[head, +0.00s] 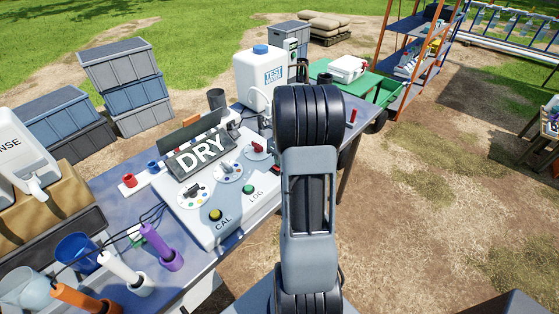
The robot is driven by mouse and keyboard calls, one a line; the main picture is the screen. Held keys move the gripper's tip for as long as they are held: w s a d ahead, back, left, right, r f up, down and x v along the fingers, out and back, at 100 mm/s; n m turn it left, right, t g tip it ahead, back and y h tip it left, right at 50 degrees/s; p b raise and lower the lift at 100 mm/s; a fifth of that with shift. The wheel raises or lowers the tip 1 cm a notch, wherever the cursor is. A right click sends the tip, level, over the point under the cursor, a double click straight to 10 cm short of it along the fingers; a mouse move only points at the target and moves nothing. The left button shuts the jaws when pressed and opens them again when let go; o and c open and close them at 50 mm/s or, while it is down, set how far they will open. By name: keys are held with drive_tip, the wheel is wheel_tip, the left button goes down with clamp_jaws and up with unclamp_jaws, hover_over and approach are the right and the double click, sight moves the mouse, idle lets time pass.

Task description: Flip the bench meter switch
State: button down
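The bench meter (233,211) is a light grey console on the blue-grey bench, with a dark display (200,153) reading "DRY". Its sloped face carries a grey dial (195,193) at left, a second grey dial (227,168) in the middle and a red-handled control (258,146) at upper right. A yellow button (215,214) is by "CAL" and a green button (248,189) by "LOG". I cannot tell for sure which control is the switch. My arm rises just right of the meter and covers its right edge. My gripper does not show.
A white "TEST" jug (262,82) and a dark cup (216,98) stand behind the meter. White, purple (161,247) and orange probes stand in holders at front left, near a blue cup (76,250). Cables lie left of the meter. Open ground lies right of the bench (105,185).

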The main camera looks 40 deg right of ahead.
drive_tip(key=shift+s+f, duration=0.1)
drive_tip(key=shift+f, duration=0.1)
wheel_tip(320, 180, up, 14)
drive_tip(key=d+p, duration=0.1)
drive_tip(key=p, duration=0.1)
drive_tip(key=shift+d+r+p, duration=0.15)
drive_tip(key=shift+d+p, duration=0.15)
drive_tip(key=shift+p, duration=0.05)
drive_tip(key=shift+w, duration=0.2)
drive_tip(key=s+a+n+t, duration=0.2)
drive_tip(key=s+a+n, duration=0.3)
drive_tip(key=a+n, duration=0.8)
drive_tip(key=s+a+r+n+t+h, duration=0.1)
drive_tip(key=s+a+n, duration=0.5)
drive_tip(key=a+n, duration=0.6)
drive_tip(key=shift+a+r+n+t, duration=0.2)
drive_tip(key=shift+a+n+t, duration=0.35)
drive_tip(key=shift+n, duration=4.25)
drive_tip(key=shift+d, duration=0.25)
